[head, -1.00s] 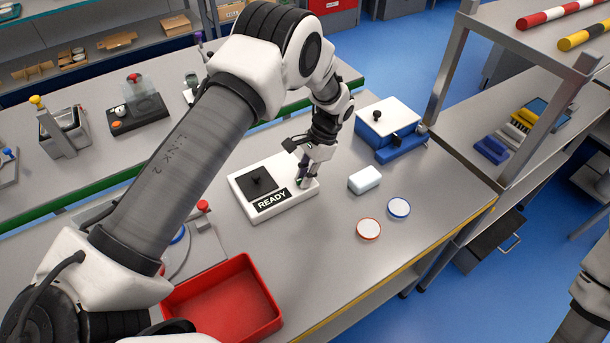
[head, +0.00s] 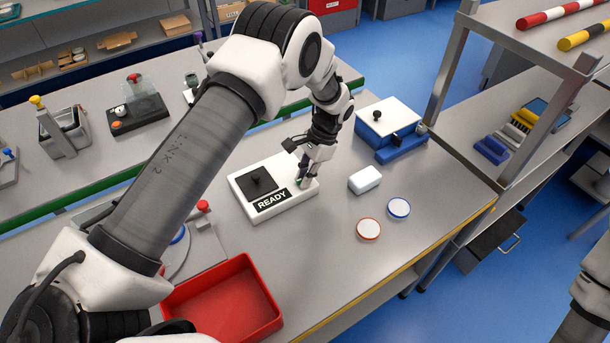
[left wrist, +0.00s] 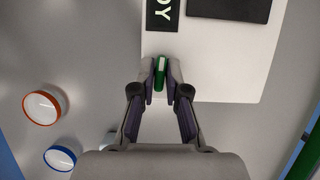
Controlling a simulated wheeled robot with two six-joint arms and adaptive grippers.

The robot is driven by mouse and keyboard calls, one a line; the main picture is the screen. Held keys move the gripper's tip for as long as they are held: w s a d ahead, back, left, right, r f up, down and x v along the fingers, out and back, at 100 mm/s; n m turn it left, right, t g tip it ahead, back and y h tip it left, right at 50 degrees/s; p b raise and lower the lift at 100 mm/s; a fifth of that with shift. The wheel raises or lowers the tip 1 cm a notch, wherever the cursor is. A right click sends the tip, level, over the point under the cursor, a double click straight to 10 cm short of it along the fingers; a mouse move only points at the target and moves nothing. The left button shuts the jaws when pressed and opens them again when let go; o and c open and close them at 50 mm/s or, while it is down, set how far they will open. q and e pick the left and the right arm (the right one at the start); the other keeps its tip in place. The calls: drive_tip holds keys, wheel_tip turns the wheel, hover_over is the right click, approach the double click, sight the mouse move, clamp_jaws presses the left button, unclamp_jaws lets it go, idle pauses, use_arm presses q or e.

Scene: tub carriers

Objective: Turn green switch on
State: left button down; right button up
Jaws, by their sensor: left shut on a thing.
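The green switch (left wrist: 160,72) shows in the left wrist view at the edge of a white box (left wrist: 220,62), between my left gripper's fingertips. My left gripper (left wrist: 161,85) is shut on it. In the head view the white box (head: 290,207) bears a black pad and a READY label (head: 272,200). My left gripper (head: 303,179) reaches down over the box's right end there and mostly hides the switch. Whether the switch is on or off I cannot tell. My right gripper is not in view; only part of my right arm shows at the right edge.
A white block (head: 365,180) and two round lids, one red-rimmed (head: 368,229) and one blue-rimmed (head: 399,208), lie right of the box. A blue container (head: 390,130) stands behind. A red tub (head: 225,303) is at the front left. The table front is clear.

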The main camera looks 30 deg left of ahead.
use_arm(q)
drive_tip(key=shift+s+f, duration=0.15)
drive_tip(key=c, duration=1.2)
unclamp_jaws()
drive_tip(key=shift+r, duration=0.2)
drive_tip(key=v, duration=1.2)
drive_tip(key=shift+f, duration=0.1)
